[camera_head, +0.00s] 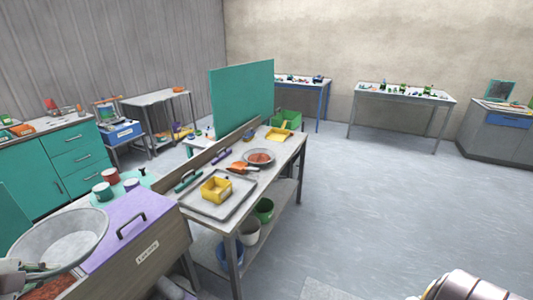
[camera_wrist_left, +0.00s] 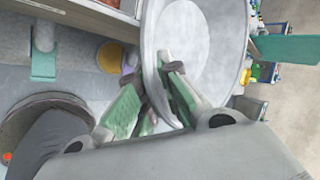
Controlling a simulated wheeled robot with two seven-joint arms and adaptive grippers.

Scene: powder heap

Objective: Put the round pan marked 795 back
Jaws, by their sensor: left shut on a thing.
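A round grey pan (camera_head: 62,238) is held at the lower left of the head view. My left gripper (camera_head: 22,274) is shut on its near rim. In the left wrist view the pan (camera_wrist_left: 205,45) stands between and beyond the green-padded fingers of the left gripper (camera_wrist_left: 155,105). The pan's inside looks pale and bare. I can read no number on it. A second round dish (camera_head: 259,156) with reddish powder sits on the middle workbench.
A bin with a lilac lid (camera_head: 125,222) and a label stands just right of the held pan. The workbench (camera_head: 290,157) carries a grey tray (camera_head: 239,196) with a yellow box (camera_head: 215,189). A green panel (camera_head: 242,95) rises behind it.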

